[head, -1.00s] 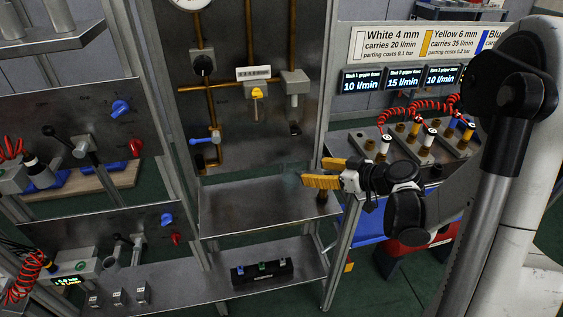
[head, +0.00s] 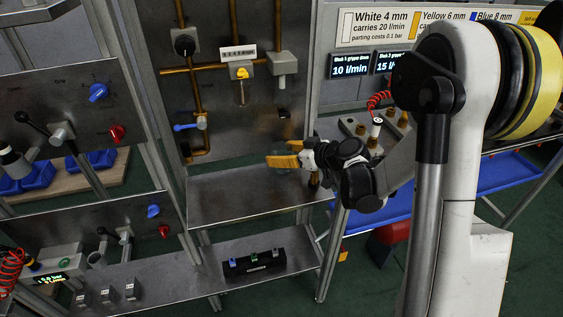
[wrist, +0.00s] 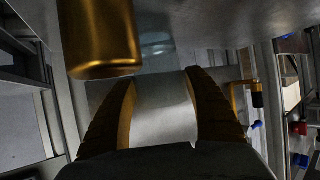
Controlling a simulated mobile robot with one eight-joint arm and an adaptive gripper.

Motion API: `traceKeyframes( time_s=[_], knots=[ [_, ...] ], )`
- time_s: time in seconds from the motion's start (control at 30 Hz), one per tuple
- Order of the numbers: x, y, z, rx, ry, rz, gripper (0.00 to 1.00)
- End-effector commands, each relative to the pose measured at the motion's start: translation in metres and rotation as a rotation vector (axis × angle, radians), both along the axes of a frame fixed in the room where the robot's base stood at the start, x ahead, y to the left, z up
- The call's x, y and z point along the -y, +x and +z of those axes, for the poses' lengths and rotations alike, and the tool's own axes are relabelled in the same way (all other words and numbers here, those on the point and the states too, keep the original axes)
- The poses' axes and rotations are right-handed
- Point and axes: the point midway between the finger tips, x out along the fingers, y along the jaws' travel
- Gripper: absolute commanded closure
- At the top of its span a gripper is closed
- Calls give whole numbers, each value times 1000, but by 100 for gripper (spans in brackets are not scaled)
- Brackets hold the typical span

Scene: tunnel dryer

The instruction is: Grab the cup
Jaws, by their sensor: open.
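A faint, see-through cup (head: 285,147) shows at the back of the metal shelf (head: 225,200) in the head view, just behind my yellow fingers. Its outline is hard to make out. In the wrist view a pale glassy round shape (wrist: 156,46), probably the same cup, lies beyond my fingertips. My gripper (head: 268,161) is over the shelf, with its fingers pointing left. In the wrist view my gripper (wrist: 163,82) is open, with only bare metal surface visible between the fingers. I cannot tell whether a finger touches the cup.
A brass cylinder (wrist: 100,38) stands close beside the left finger in the wrist view; it also shows under my wrist in the head view (head: 313,182). A panel with brass pipes and a blue-handled valve (head: 188,126) rises behind the shelf. The shelf's front left is clear.

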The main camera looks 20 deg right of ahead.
Motion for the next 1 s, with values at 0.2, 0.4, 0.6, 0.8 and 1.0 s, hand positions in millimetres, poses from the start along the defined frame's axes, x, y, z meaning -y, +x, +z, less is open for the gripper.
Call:
traceKeyframes(
  time_s=[0.2,0.4,0.6,0.8,1.0],
  knots=[
    [0,0,1,0,0,0,77],
    [0,0,1,0,0,0,82],
    [0,-1,9,0,0,0,82],
    [0,-1,40,0,0,0,82],
    [33,-8,64,1,1,-6,82]
  ],
)
